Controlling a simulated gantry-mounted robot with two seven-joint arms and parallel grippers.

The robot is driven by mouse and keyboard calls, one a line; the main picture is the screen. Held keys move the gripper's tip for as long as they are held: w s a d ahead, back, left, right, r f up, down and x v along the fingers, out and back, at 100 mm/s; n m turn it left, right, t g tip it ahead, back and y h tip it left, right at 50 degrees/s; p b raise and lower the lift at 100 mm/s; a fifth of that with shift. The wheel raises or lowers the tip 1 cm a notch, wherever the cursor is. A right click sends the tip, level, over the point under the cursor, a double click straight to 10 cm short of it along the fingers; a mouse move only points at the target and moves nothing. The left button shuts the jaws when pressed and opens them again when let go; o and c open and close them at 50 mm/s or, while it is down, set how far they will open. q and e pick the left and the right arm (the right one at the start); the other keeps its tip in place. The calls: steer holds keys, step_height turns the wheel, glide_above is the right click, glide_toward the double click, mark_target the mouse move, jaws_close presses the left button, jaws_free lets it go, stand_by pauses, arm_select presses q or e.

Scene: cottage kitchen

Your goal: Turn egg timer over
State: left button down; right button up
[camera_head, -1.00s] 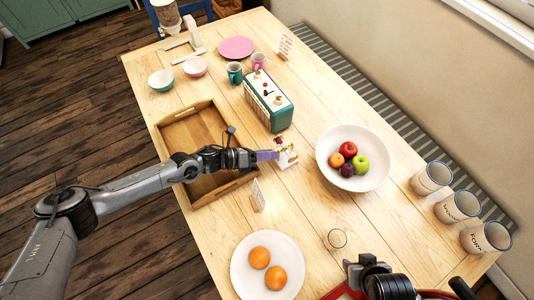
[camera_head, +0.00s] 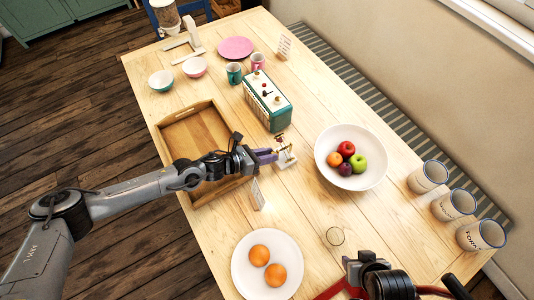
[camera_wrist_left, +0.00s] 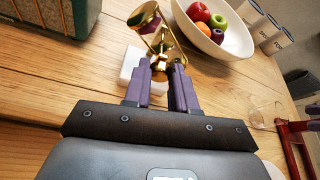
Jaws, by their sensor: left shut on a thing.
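The egg timer (camera_head: 282,144) is a small brass-framed piece at a white block-like base (camera_head: 287,160), near the middle of the table. My left gripper (camera_head: 272,155), with purple fingers, reaches it from the left and is shut on its brass part. In the left wrist view the fingertips (camera_wrist_left: 163,66) meet brass at the timer's near side, and its round brass end (camera_wrist_left: 145,18) tilts up to the left. The white base (camera_wrist_left: 131,66) is partly behind the fingers. I cannot tell whether the timer touches the base.
A green radio-like box (camera_head: 268,101) stands just behind the timer, and a fruit bowl (camera_head: 325,168) is to its right. A wooden tray (camera_head: 163,128) lies under my left arm. A small card (camera_head: 257,195) and a plate of oranges (camera_head: 242,272) are nearer. A clear glass (camera_head: 335,236) stands front right.

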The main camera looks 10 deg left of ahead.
stand_by(0.3)
arm_select(q)
steer(key=c, duration=0.9)
jaws_free()
steer(key=shift+s+a, duration=0.1)
steer(key=p+v, duration=0.1)
steer(key=v, duration=0.9)
steer(key=shift+s+a+r, duration=0.1)
steer(key=shift+s+a, duration=0.05)
steer(key=shift+s, duration=0.1)
